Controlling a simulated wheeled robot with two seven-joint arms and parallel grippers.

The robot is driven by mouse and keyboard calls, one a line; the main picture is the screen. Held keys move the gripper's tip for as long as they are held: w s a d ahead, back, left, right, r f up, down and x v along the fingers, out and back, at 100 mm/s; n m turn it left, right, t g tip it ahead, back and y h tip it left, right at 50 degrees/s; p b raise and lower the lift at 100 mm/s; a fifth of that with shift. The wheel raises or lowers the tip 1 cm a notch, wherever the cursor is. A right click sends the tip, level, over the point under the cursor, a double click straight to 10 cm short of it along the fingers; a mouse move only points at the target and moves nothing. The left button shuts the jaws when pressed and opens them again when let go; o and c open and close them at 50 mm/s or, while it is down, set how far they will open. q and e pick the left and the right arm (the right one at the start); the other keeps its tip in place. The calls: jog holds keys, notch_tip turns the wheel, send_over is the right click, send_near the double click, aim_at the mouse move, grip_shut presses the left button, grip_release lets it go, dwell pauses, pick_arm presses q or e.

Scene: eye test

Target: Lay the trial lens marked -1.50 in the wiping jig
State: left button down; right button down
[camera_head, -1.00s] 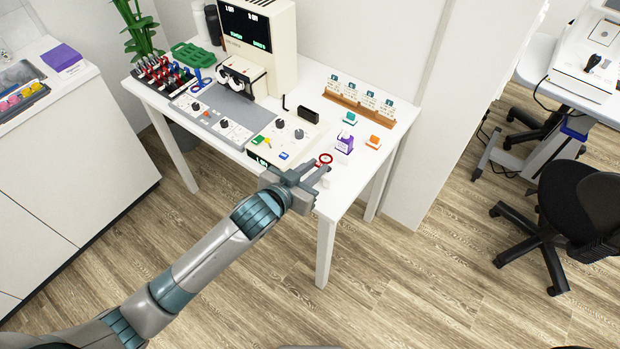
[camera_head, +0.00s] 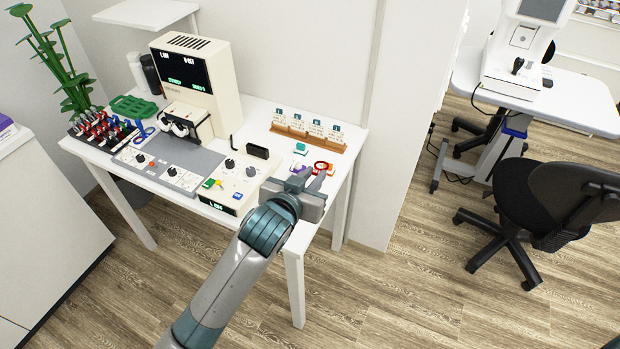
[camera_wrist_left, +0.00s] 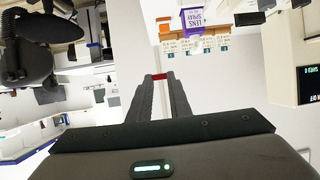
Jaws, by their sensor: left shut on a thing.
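My left gripper (camera_head: 317,176) is shut on a red-rimmed trial lens (camera_head: 321,162), held out near the right front part of the white table (camera_head: 338,187). In the left wrist view the red rim (camera_wrist_left: 159,77) shows edge-on between the fingertips (camera_wrist_left: 160,82). The lens's marking cannot be read. A rack (camera_head: 103,131) with several red, dark and blue-handled lenses stands at the table's left end. I cannot make out which thing is the wiping jig; the area just behind my gripper is partly hidden. My right gripper is not in view.
A control box (camera_head: 238,180) and the tall cream instrument (camera_head: 222,85) stand to the left.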

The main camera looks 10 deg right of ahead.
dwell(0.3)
pick_arm(q)
jog(key=a+f, duration=0.5)
jog(key=a, duration=0.6)
jog(key=shift+s+a+f+m+g+h, duration=0.2)
jog(key=shift+s+f+m+g+h, duration=0.1)
jog(key=shift+s+f+g, duration=0.1)
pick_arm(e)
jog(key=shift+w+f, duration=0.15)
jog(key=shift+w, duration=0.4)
pick_arm(q)
jog(key=shift+f+b, duration=0.2)
jog(key=shift+b, duration=0.2)
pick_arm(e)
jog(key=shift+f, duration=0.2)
